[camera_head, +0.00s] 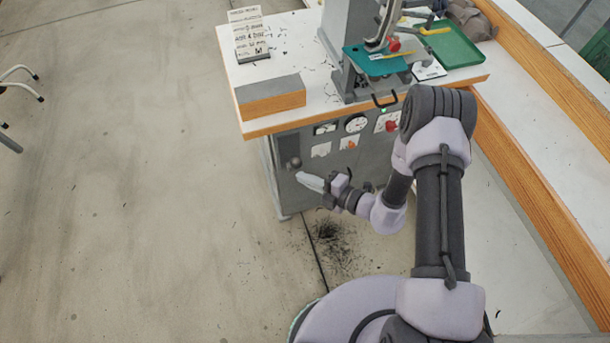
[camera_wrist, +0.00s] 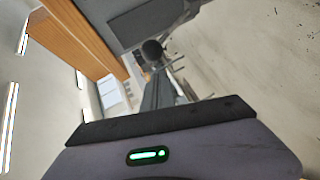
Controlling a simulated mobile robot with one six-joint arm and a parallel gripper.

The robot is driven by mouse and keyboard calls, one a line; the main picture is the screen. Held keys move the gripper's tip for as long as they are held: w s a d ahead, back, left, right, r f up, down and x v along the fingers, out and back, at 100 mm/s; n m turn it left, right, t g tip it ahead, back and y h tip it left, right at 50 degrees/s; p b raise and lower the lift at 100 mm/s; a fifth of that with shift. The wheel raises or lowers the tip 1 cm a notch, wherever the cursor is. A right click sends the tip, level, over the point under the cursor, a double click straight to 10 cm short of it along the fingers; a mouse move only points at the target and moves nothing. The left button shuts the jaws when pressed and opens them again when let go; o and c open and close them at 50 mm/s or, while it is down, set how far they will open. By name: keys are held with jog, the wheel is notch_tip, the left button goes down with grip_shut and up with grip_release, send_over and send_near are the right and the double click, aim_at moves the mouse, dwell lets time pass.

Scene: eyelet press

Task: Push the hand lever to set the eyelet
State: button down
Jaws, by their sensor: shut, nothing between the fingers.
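The eyelet press (camera_head: 350,30) is a grey machine standing on the bench at the top of the head view, with a teal plate and a red part at its front. I cannot tell for certain which part is the hand lever. A dark round knob (camera_head: 293,163) sticks out from the grey cabinet front below the bench; the wrist view shows a dark ball (camera_wrist: 152,50) just beyond my fingers. My gripper (camera_head: 303,178) is shut and empty, low in front of the cabinet, its fingers pointing left close to that knob. I cannot tell whether they touch.
A wood-edged bench (camera_head: 300,70) carries a grey-topped wooden block (camera_head: 270,97), a card stand (camera_head: 249,35) and a green tray (camera_head: 452,45). A second wood-edged counter (camera_head: 540,170) runs along the right. The floor to the left is mostly clear; dark scraps (camera_head: 328,230) lie below my gripper.

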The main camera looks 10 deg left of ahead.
aim_at(301, 165)
jog(key=shift+w+a+f, duration=0.15)
jog(key=shift+w+a, duration=0.05)
jog(key=shift+w, duration=0.3)
jog(key=shift+w+a+f, duration=0.15)
jog(key=shift+w, duration=0.35)
jog(key=w+a+r, duration=0.1)
jog(key=w+a+r+p, duration=0.1)
jog(key=w, duration=0.1)
jog(key=shift+r, duration=0.3)
jog(key=shift+f, duration=0.2)
jog(key=s+d+r+p, duration=0.4)
jog(key=s+d+r, duration=0.2)
jog(key=d, duration=0.4)
jog(key=shift+r, duration=0.25)
